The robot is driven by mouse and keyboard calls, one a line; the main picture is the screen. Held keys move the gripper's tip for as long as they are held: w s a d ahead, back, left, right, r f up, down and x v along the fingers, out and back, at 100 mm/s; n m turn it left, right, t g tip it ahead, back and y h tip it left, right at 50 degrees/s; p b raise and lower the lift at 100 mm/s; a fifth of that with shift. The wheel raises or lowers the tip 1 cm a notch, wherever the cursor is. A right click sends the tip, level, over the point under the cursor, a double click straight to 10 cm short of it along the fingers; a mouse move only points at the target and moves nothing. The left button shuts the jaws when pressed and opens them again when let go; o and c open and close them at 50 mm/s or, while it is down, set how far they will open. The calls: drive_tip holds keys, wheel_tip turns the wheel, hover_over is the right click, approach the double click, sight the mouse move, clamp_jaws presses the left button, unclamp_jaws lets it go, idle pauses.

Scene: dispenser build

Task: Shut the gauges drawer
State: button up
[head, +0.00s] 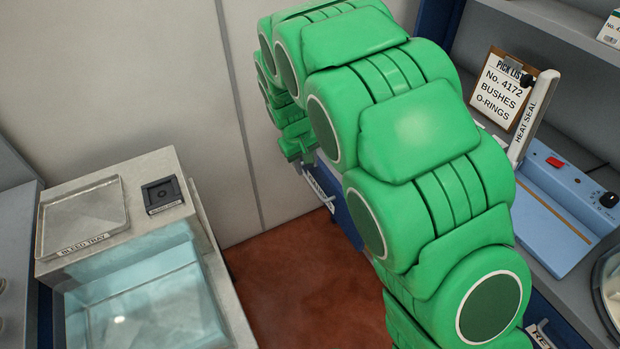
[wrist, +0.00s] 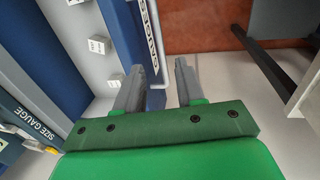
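A drawer stands open in the wrist view, with a blue front (wrist: 161,45), a label that I cannot fully read, and a pale handle on its outer side. Small white blocks (wrist: 98,45) lie in its grey inside. In the head view the blue front (head: 345,212) shows partly behind my green arm. My gripper (wrist: 158,82) is open and empty. Its left finger is on the drawer's inner side and its right finger is outside, with the front and handle between them in the picture. I cannot tell whether either finger touches. My gripper also shows small in the head view (head: 297,146).
A part labelled SIZE GAUGE (wrist: 32,124) is at the wrist view's left. A glass-walled tank with a bleed tray (head: 84,215) stands at left in the head view. A blue heat sealer (head: 565,205) and pick list (head: 503,90) are at right. Red-brown floor (head: 290,290) lies between.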

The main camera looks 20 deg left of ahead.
sight(311, 183)
drive_tip(key=shift+w+d+f, duration=0.15)
drive_tip(key=shift+f, duration=1.1)
drive_tip(key=shift+w+d+f, duration=0.2)
drive_tip(key=shift+f, duration=1.1)
drive_tip(key=shift+w+d+f, duration=0.15)
drive_tip(key=shift+f, duration=1.1)
clamp_jaws()
